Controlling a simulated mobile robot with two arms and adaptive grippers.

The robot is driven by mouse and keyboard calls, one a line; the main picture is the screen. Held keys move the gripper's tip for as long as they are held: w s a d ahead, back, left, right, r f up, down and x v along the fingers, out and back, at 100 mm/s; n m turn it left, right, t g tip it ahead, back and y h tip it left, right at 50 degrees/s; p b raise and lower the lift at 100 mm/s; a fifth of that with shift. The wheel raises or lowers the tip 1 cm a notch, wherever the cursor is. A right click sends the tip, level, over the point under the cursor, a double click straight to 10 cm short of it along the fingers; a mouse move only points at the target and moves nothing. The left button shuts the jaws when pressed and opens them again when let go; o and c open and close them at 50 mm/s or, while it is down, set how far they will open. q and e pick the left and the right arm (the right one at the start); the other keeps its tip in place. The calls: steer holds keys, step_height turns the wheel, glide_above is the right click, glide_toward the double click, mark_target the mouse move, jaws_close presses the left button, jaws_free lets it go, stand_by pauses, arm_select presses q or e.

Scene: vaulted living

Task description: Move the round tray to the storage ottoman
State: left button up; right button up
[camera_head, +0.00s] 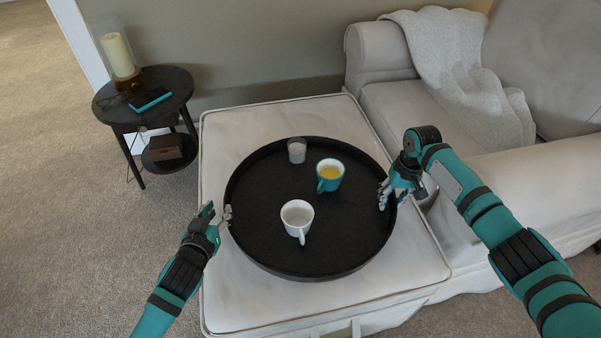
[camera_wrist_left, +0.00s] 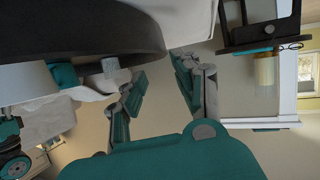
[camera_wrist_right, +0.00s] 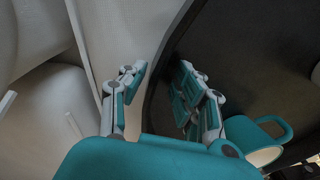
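The round black tray (camera_head: 270,250) lies flat on the pale storage ottoman (camera_head: 235,300). On it stand a white mug (camera_head: 297,217), a teal mug with yellow contents (camera_head: 329,175) and a small glass (camera_head: 297,151). My left gripper (camera_head: 217,212) is open at the tray's left rim, one finger by the rim and the other outside. In the left wrist view its fingers (camera_wrist_left: 158,82) are spread near the dark tray wall (camera_wrist_left: 100,35). My right gripper (camera_head: 389,192) is at the right rim. In the right wrist view its open fingers (camera_wrist_right: 158,85) straddle the rim; contact is unclear.
A pale sofa (camera_head: 540,180) with a knitted throw (camera_head: 455,60) stands close on the right. A dark side table (camera_head: 170,85) with a candle holder (camera_head: 118,58) and a teal-edged book (camera_head: 150,98) stands at the back left. Carpet (camera_head: 90,240) is clear on the left.

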arm_select(q)
steer(key=shift+s+r, duration=0.25)
steer(key=shift+s, duration=0.35)
arm_select(e)
steer(key=shift+r, duration=0.15)
step_height(320, 180, up, 12)
steer(key=d, duration=0.1)
arm_select(q)
steer(key=shift+s, duration=0.15)
arm_select(e)
steer(key=shift+s+f, duration=0.1)
steer(key=shift+f, duration=0.15)
